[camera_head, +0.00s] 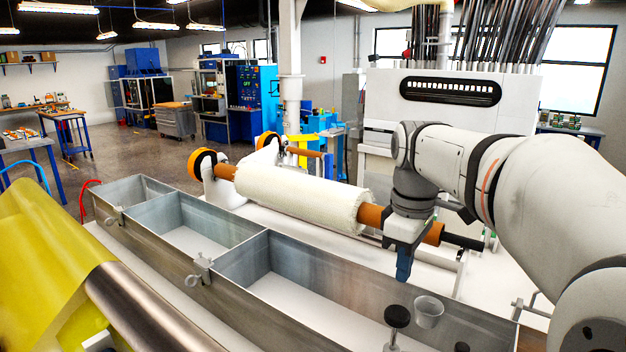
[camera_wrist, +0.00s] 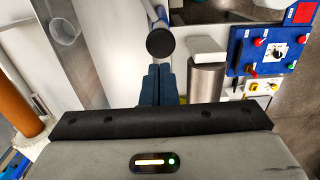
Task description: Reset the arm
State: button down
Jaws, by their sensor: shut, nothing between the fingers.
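My gripper (camera_head: 404,264) shows in the head view at the right of centre, its blue fingers pointing down over the far edge of the metal bath. It hangs in front of the right end of the white fibre roll's brown core. In the wrist view my gripper (camera_wrist: 159,72) has its two blue fingers together, with nothing between them. My arm reaches in from the right side of the head view. The roll (camera_head: 300,196) lies on its holder behind the bath.
The metal bath (camera_head: 345,275) with compartments runs across the front. A yellow sheet roll (camera_head: 40,265) fills the lower left. A blue control panel (camera_wrist: 272,45) shows right in the wrist view.

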jog(key=s+f+m+t+b, duration=0.3)
jog(key=s+f+m, duration=0.7)
jog(key=s+f, duration=0.4)
notch_tip(320, 180, down, 3)
jog(key=shift+s+a+r+m+b, duration=0.2)
jog(key=shift+s+m+b, duration=0.2)
jog(key=shift+b, duration=0.2)
